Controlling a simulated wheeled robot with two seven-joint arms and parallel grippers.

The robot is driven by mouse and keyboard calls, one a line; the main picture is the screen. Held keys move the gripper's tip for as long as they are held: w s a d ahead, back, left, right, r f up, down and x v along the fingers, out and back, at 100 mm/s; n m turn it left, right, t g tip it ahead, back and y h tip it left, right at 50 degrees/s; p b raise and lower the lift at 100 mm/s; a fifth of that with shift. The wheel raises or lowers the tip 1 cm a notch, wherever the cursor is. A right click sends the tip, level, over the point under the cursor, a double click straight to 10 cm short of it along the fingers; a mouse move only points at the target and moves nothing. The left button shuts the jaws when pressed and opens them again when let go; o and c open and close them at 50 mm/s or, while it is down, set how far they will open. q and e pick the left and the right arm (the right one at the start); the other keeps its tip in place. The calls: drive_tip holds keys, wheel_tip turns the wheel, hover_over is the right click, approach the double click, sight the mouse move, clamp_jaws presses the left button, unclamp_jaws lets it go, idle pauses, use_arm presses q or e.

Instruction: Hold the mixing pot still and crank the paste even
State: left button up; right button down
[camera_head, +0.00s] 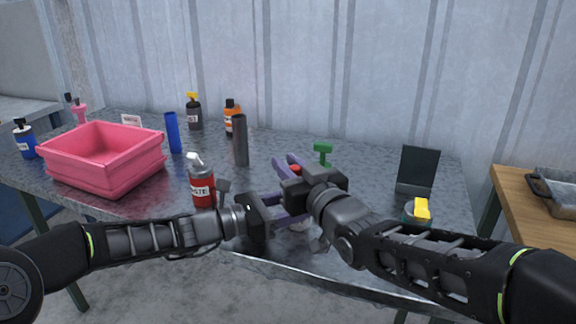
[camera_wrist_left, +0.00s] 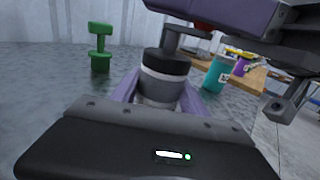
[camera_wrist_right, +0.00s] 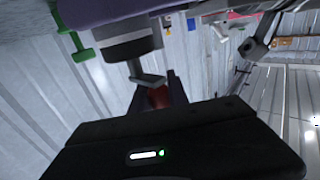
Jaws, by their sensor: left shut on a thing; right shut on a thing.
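The mixing pot (camera_wrist_left: 163,78) is a small grey cylinder with a dark top band and a crank on top. It stands upright between the purple fingers of my left gripper (camera_head: 282,205), which is shut on its body. The crank's flat grey arm (camera_wrist_right: 147,79) ends in a red knob (camera_wrist_right: 158,97). My right gripper (camera_head: 290,168) is shut on this knob, which also shows in the head view (camera_head: 296,168). My arms and grippers hide most of the pot in the head view. The paste inside cannot be seen.
A red and grey bottle (camera_head: 202,187) stands left of my grippers. A pink bin (camera_head: 100,165), a blue cylinder (camera_head: 172,133) and a dark cylinder (camera_head: 240,140) are farther left. A green object (camera_head: 322,152) stands behind; a black panel (camera_head: 417,168) and a yellow-topped item (camera_head: 421,209) are at right.

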drive_tip(key=shift+m+h, duration=0.3)
drive_tip(key=shift+h, duration=0.2)
drive_tip(key=c, duration=1.3)
unclamp_jaws()
drive_tip(key=shift+o, duration=0.2)
drive_tip(key=v, duration=1.2)
drive_tip(key=shift+f, duration=0.25)
